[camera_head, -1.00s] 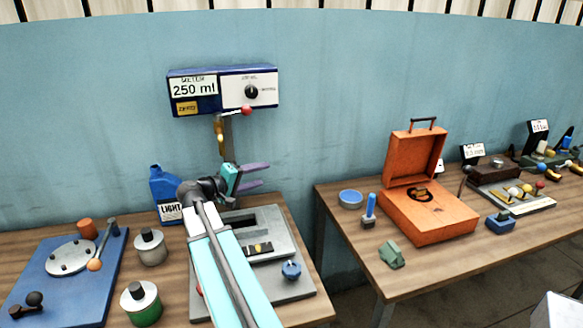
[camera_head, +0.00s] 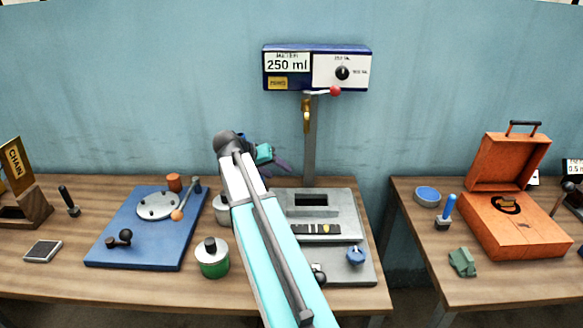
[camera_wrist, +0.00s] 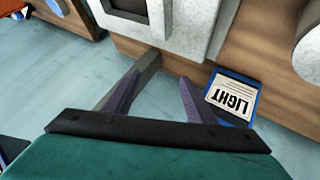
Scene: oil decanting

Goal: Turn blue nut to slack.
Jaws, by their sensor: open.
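A blue knob-like nut (camera_head: 356,256), the likely blue nut, sits at the front right of the grey meter stand base (camera_head: 345,275). My gripper (camera_head: 284,167) is open and empty behind and to the left of it, near the wall and left of the stand's post. In the wrist view my gripper (camera_wrist: 160,82) shows two purple fingers spread apart, with nothing between them. I cannot make out the nut in the wrist view.
The meter box (camera_head: 317,68) is above the base. A green-banded jar (camera_head: 212,258) and blue plate (camera_head: 135,255) lie left. An orange case (camera_head: 515,225) stands on the right table, past a gap.

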